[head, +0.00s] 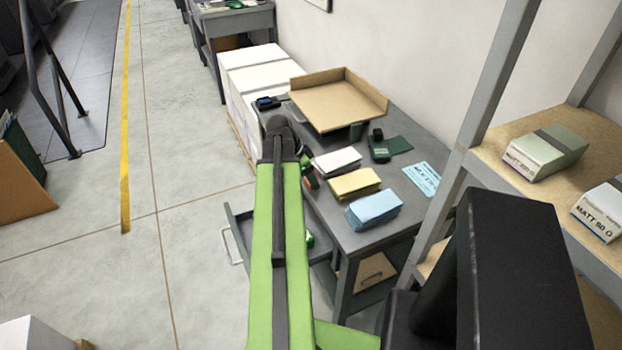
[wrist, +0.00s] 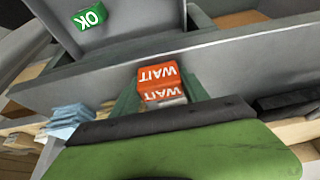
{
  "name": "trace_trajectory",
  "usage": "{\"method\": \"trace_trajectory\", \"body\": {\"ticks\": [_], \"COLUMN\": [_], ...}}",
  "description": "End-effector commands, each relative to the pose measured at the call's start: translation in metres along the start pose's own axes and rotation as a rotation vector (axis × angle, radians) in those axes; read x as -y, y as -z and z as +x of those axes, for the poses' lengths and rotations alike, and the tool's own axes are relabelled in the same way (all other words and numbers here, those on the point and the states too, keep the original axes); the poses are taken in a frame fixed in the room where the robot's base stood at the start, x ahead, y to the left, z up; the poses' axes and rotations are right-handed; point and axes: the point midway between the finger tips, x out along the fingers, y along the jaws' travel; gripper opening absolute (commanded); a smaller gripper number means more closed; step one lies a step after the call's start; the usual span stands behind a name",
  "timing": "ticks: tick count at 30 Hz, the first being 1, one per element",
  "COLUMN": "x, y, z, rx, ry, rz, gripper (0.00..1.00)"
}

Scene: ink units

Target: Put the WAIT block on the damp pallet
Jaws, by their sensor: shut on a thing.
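The WAIT block (wrist: 160,82) is orange-red with white lettering. In the wrist view it sits between the green fingers of my gripper (wrist: 163,90), which is shut on it. In the head view my arm hides most of the gripper (head: 308,175); a bit of red shows beside it, above the open drawer. White stacks stand on a pallet (head: 238,138) left of the bench, and another white stack (head: 35,335) is at the lower left. I cannot tell which pallet is the damp one.
A green OK block (wrist: 90,16) lies in the open drawer (head: 238,232). The grey bench (head: 340,235) holds white, yellow and blue paper stacks and a cardboard tray (head: 335,100). Shelving (head: 490,160) stands at right.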

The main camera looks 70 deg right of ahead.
Motion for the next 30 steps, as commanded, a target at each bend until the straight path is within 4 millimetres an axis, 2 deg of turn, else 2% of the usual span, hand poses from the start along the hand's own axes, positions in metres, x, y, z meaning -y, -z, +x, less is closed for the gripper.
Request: {"method": "trace_trajectory", "body": {"ticks": [6,7,12,23,26,30], "x": [0.000,0.000,0.000,0.000,0.000,0.000], "y": [-0.001,-0.001,-0.001,0.000,0.002,0.003], "z": [0.003,0.002,0.001,-0.003,-0.012,-0.037], "rx": [0.000,0.000,0.000,0.000,0.000,0.000], "ry": [0.000,0.000,0.000,0.001,0.001,0.001], "rz": [-0.001,-0.001,-0.001,-0.001,-0.002,-0.002], "gripper": [0.12,0.54,0.74,0.74,0.74,0.74]}}
